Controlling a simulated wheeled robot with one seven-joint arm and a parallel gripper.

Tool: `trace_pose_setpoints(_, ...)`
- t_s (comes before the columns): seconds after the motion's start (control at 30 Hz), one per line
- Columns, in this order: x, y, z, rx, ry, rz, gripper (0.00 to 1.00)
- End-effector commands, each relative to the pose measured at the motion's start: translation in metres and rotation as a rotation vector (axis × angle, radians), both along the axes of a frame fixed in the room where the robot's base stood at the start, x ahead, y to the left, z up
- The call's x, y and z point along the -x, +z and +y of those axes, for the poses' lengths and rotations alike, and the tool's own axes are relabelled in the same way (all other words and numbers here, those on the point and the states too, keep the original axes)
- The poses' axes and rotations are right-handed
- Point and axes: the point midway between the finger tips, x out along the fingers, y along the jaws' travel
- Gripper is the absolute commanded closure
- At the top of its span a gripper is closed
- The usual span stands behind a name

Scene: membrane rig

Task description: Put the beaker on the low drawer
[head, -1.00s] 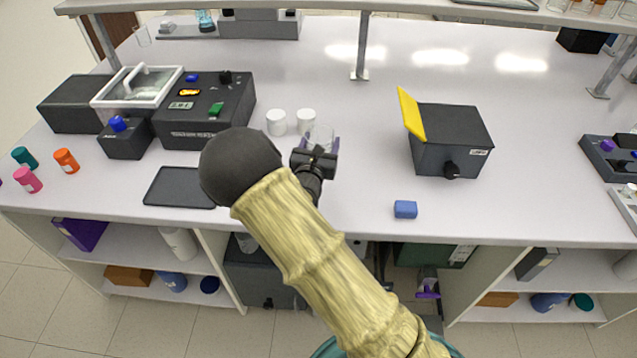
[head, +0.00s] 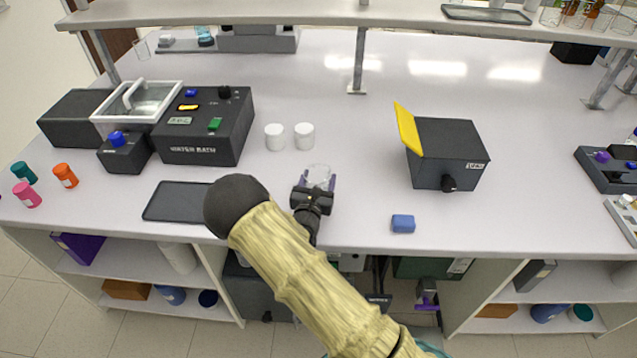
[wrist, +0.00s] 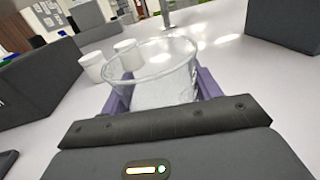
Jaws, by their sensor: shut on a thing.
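The clear glass beaker (head: 319,174) is held upright between the purple fingers of my gripper (head: 318,184), above the bench near its front edge. In the wrist view the beaker (wrist: 150,80) fills the space between the two purple fingers, its round rim facing up. A dark grey unit (head: 250,288) stands under the bench, partly hidden by my arm. I cannot tell for sure which part under the bench is the low drawer.
Two white jars (head: 275,137) stand behind the gripper. A black tray (head: 178,202) and the water bath (head: 205,130) are to the left. A blue block (head: 403,223) and a dark box with a yellow flap (head: 446,152) are to the right. The bench between is clear.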

Motion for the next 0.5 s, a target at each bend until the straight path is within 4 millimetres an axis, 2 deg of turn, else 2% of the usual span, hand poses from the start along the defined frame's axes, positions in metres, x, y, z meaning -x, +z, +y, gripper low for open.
trace_pose_setpoints(0.13,0.0,-0.014,0.0,0.0,0.0,0.0,0.61)
trace_pose_setpoints(0.5,0.0,-0.019,0.0,-0.001,-0.001,-0.001,0.61)
